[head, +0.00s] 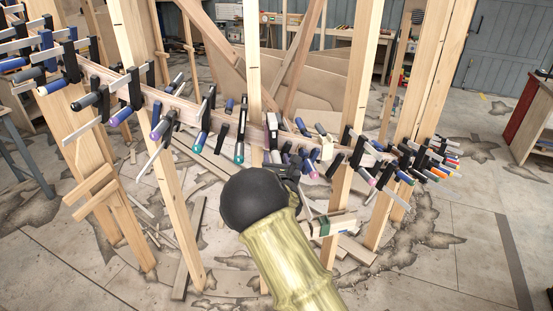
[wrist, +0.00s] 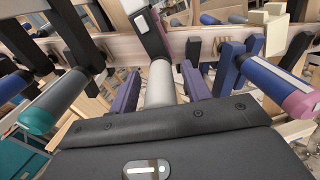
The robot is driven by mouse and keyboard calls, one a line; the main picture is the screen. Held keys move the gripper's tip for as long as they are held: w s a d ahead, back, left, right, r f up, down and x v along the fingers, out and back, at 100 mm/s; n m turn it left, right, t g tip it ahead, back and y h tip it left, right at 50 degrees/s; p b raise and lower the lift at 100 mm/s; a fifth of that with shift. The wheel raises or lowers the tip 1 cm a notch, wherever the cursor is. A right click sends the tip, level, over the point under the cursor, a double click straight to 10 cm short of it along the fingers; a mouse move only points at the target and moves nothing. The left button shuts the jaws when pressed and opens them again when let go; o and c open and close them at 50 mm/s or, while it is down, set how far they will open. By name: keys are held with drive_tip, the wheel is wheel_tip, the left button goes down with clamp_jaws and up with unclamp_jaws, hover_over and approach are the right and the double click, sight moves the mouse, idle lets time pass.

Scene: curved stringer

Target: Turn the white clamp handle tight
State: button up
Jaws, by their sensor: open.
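The white clamp handle (wrist: 160,84) stands in the middle of the wrist view, below its clamp (wrist: 152,34) on the wooden stringer. My gripper (wrist: 160,90) is open. Its two dark purple fingers are on the left and right of the handle, with a small gap visible on each side. The handle's lower end is hidden behind the gripper's dark body.
Close by in the wrist view are a grey-and-teal handle (wrist: 52,101) at left and a blue-and-pink handle (wrist: 280,88) at right. A cream clamp (wrist: 268,30) is at upper right. Wooden posts (head: 254,70) and many clamps line the curved stringer. Offcuts lie on the floor.

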drive_tip(key=c, duration=1)
